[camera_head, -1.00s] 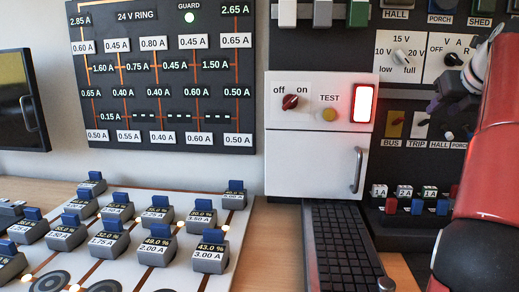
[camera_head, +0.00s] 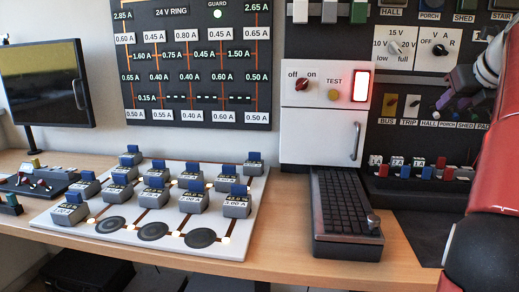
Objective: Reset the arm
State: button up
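My red arm (camera_head: 484,165) fills the right edge of the head view, in front of the wall panel. Its grey and purple far end, with my gripper (camera_head: 452,98), shows beside the red link at the upper right. It is near the dark switch panel (camera_head: 385,82), partly hidden by the arm. The fingers are too small and covered to tell whether they are open or shut. I see nothing clearly held. I cannot tell whether the gripper touches the panel.
A white cabinet (camera_head: 315,120) with knob and red-lit switch stands mid-wall. Below it is a black ribbed tray (camera_head: 345,205). A white board (camera_head: 120,230) with several grey-blue blocks lies on the wooden desk (camera_head: 285,245). A monitor (camera_head: 45,85) stands left. The desk's front edge is clear.

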jog(key=s+a+f+n+g+y, duration=0.1)
jog(key=s+a+f+n, duration=0.4)
jog(key=a+f+n, duration=0.45)
jog(key=s+a+f+n+g+y, duration=0.2)
jog(key=s+a+f+n, duration=0.3)
jog(key=a+n, duration=0.7)
jog(key=s+a+f+n, duration=0.5)
jog(key=s+f+n, duration=0.1)
jog(key=f+n, duration=0.2)
jog(key=s+a+f+n+g, duration=0.1)
jog(key=s+a+f+n, duration=0.4)
jog(key=f, duration=0.6)
jog(key=s+n, duration=0.2)
jog(key=n, duration=0.1)
jog(key=shift+f+g+h, duration=0.15)
jog(key=shift+g+h, duration=0.15)
jog(key=shift+h, duration=0.1)
